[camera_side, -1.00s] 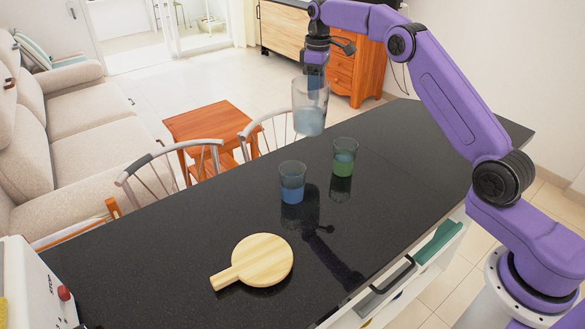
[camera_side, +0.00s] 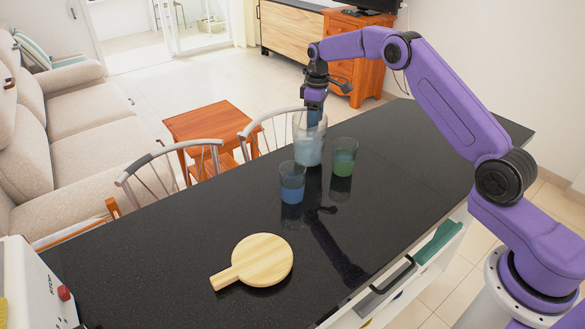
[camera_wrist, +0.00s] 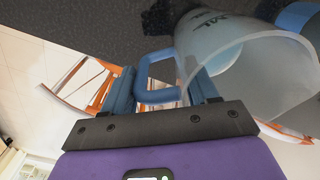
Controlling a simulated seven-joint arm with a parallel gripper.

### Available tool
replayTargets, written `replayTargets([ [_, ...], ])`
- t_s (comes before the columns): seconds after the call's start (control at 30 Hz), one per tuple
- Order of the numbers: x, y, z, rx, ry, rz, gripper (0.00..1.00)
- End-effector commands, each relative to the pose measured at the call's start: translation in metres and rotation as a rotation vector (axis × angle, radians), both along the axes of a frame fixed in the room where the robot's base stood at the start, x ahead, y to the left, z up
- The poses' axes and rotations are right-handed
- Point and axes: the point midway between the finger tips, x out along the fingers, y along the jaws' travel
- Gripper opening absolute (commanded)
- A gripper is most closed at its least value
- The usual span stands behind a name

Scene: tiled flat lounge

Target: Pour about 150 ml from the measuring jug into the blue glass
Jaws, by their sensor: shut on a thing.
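The clear measuring jug (camera_side: 309,150) with pale bluish liquid is upright behind the two glasses, on or just above the dark counter; I cannot tell whether it touches. My gripper (camera_side: 314,106) is shut on the jug's handle from above. In the wrist view the blue handle (camera_wrist: 152,82) sits between my fingers, and the jug (camera_wrist: 232,42) shows ML markings. The blue glass (camera_side: 292,184) stands in front and to the left of the jug, with blue liquid at its bottom. The jug overlaps its far rim in the side view.
A glass with green liquid (camera_side: 344,160) stands close to the right of the jug. A round wooden board (camera_side: 262,260) lies on the counter (camera_side: 180,235) at front left. Two chairs (camera_side: 170,165) stand along the far edge. The counter's right end is clear.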

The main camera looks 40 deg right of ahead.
Motion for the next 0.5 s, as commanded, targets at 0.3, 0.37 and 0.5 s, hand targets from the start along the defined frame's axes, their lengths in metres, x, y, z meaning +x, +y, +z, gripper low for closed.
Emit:
replayTargets([
  [0.3,-0.002,0.004,0.007,-0.045,-0.030,0.000,0.00],
  [0.37,-0.004,0.006,0.010,-0.064,-0.046,0.002,0.00],
  [0.5,-0.007,0.011,0.016,-0.121,-0.085,0.002,0.00],
])
